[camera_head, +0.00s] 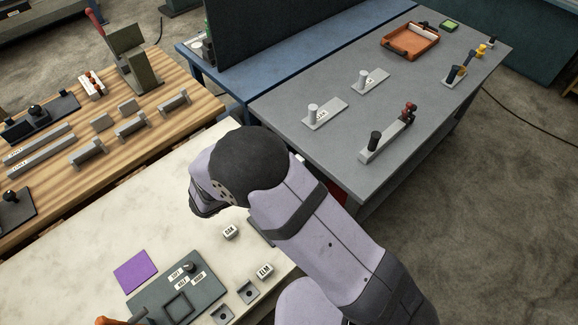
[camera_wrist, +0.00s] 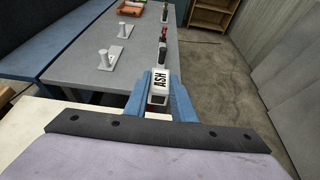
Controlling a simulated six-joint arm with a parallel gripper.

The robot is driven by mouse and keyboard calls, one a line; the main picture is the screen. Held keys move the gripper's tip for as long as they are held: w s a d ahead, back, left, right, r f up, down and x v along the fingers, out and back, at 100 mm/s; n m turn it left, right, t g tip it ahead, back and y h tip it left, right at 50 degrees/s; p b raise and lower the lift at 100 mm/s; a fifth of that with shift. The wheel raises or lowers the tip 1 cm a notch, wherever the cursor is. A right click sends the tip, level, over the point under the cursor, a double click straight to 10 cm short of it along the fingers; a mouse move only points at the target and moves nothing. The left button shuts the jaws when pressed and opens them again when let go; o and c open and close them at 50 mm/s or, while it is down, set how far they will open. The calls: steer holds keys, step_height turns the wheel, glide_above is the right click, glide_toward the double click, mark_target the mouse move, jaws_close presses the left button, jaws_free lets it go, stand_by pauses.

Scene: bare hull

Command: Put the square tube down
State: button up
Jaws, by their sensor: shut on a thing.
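In the wrist view my gripper (camera_wrist: 159,97) has its two blue fingers closed on a pale square-sided piece marked ASH, the square tube (camera_wrist: 159,84). The lettered face turns toward the camera; its far end is hidden, and I cannot make out a bore. Beyond it in that view lies the grey table. In the head view my arm's wrist is over the cream table (camera_head: 100,235), and it hides the fingers and the held piece. How high the piece is above the surface I cannot tell.
Two lettered blocks, OAK (camera_head: 230,232) and ELM (camera_head: 264,270), stand on the cream table near a purple square (camera_head: 136,271) and a dark green board (camera_head: 150,300). The grey table (camera_head: 330,150) carries pegged plates and an orange tray (camera_head: 409,53). Fixtures crowd the wooden table (camera_head: 130,155).

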steer(key=shift+s+a+f+b, duration=0.1)
steer(key=shift+a+f+b, duration=0.2)
steer(key=shift+f+b, duration=0.2)
steer(key=s+a+f+n+t+y+b, duration=0.2)
steer(key=s+a+f+n+y+b, duration=0.35)
steer(key=a+f+b, duration=0.9)
steer(key=m+t+h+b, duration=0.1)
steer(key=b, duration=0.8)
glide_above(245, 258)
steer(key=shift+f, duration=1.6)
steer(key=shift+f+p, duration=0.65)
steer(key=shift+f, duration=4.4)
